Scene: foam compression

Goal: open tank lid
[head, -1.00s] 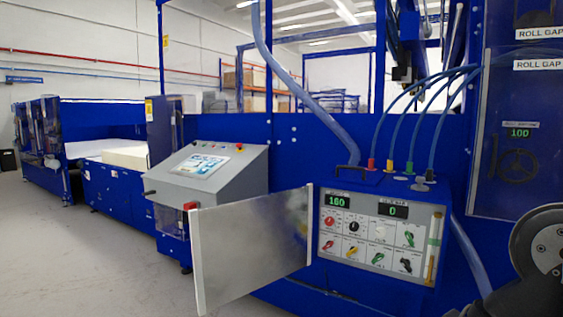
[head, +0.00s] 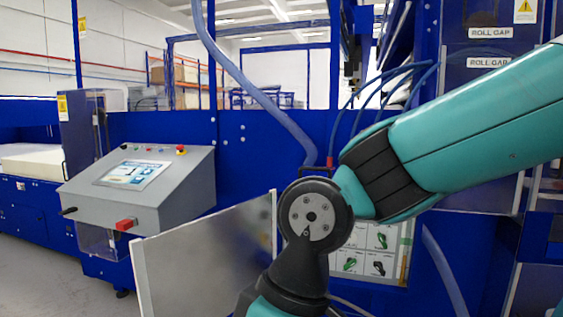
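I cannot identify the tank lid with certainty. A blue box with a control panel (head: 379,252) on its front stands right of centre, and its silver metal door (head: 205,262) is swung open to the left. Hoses (head: 372,96) run down to the top of the box, but my arm hides most of that top and of the panel. My teal and black arm crosses from the right edge to the middle, then bends down to the bottom edge. My gripper is not in view.
A grey console (head: 140,190) with a touch screen stands at left, with a red block (head: 126,224) at its front. A thick blue hose (head: 258,92) hangs down the centre. A tall blue cabinet (head: 487,38) labelled ROLL GAP stands at right. Grey floor shows at lower left.

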